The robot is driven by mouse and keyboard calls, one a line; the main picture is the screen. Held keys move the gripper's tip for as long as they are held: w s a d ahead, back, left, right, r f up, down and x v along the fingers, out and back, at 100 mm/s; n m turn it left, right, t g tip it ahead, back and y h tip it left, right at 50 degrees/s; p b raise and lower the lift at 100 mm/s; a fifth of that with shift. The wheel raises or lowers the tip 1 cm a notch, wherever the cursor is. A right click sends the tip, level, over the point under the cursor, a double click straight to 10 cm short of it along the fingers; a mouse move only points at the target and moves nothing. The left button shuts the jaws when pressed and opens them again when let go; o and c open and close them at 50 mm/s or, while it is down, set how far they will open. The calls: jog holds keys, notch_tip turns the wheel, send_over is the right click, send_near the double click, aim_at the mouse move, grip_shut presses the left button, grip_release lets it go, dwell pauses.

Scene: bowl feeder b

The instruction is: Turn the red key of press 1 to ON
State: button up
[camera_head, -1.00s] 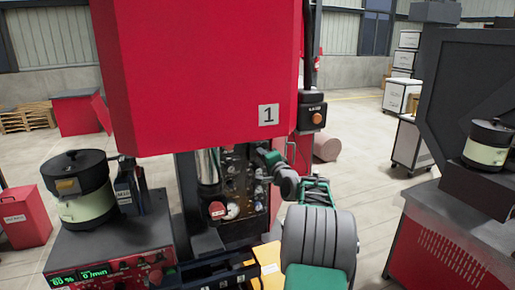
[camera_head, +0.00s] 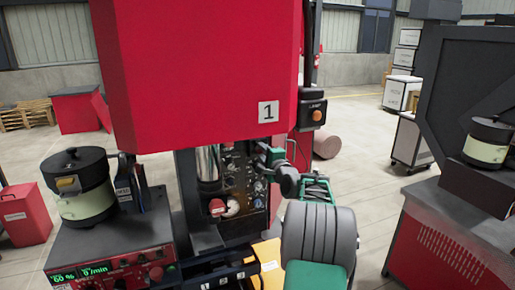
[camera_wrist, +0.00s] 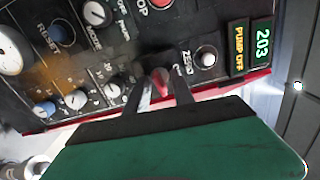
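Press 1 is the tall red machine (camera_head: 200,70) in the head view, with a "1" plate on its hood. Its dark control panel (camera_head: 243,178) sits under the hood, partly hidden by my arm. In the wrist view, a small red key (camera_wrist: 160,82) is on the panel's lower part, left of the ZERO knob. My gripper (camera_wrist: 160,80) has its two dark fingers apart, one on each side of the red key. Small gaps seem to show beside the key, and contact is not clear. The key's position label is hidden or unreadable. My gripper (camera_head: 272,156) also shows at the panel's right edge.
A bowl feeder (camera_head: 77,187) stands at left. Another machine (camera_head: 445,235) stands at right, with open floor between.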

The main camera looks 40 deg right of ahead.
jog(key=b+v, duration=0.3)
jog(key=v, duration=0.4)
jog(key=shift+a, duration=0.1)
dwell(0.5)
